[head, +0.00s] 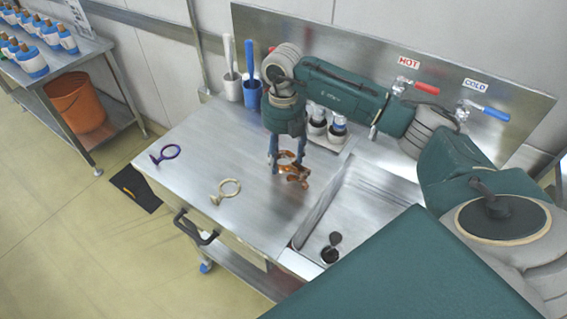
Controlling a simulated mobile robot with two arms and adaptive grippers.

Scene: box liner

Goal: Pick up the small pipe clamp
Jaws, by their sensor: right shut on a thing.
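My right gripper (287,162) points down over the steel counter, left of the sink. Its blue-grey fingers are shut on a copper-coloured pipe clamp (296,178), which shows between and just below the fingertips. I cannot tell whether this clamp still touches the counter. A cream ring-shaped pipe clamp (229,188) lies on the counter to the left of the gripper. A purple ring-shaped pipe clamp (169,153) lies farther left near the counter's edge. My left gripper is not in view.
The sink basin (350,215) opens right of the gripper, with a dark drain piece in it. Behind stand a white holder (233,88), a blue holder (252,95) and white bottles (317,122). Red and blue taps are on the backsplash. The counter's left part is mostly clear.

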